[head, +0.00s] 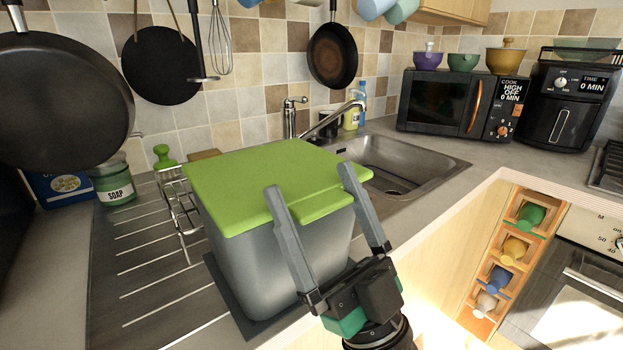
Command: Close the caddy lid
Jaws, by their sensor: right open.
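The caddy (259,262) is a grey bin on a dark mat at the counter's front edge. Its green lid (262,178) lies flat across the top, and no gap shows along the near rim. My right gripper (308,178) is open at the caddy's front right corner. One finger is in front of the near side and its tip reaches the lid's front edge. The other finger's tip is at the lid's right edge; whether either touches cannot be told. My left gripper is not in view.
The sink (410,168) with its tap is behind and right of the caddy. A wire rack (180,215) and a soap jar (114,188) stand left. Pans (62,95) hang above at the left. A microwave (452,103) stands at the back right.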

